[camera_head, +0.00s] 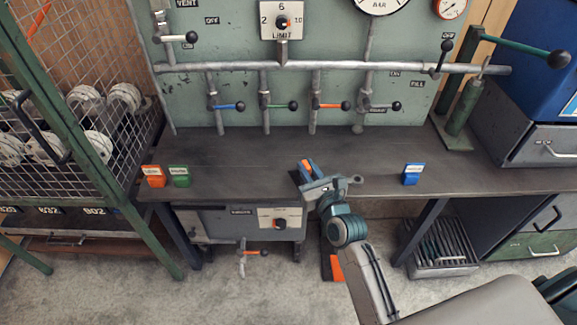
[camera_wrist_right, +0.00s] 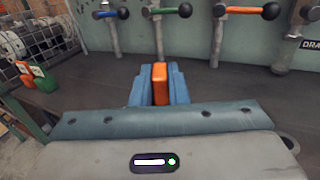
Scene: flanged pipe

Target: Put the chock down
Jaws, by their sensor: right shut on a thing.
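The chock (camera_head: 309,165) is a small orange block. My right gripper (camera_head: 307,173) is over the middle of the dark bench (camera_head: 250,160) and is shut on it. In the right wrist view, the chock (camera_wrist_right: 160,84) stands upright between the two blue fingers, its top showing above them. Its lower part is hidden by the gripper. I cannot tell whether it touches the bench top. My left gripper is not in the head view.
Labelled orange (camera_head: 154,176) and green (camera_head: 180,176) blocks stand at the bench's left; a blue one (camera_head: 412,174) stands right. Coloured valve levers (camera_head: 230,106) line the back panel. A dark green stand (camera_head: 461,110) is at the back right. Bench room is clear around my right gripper.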

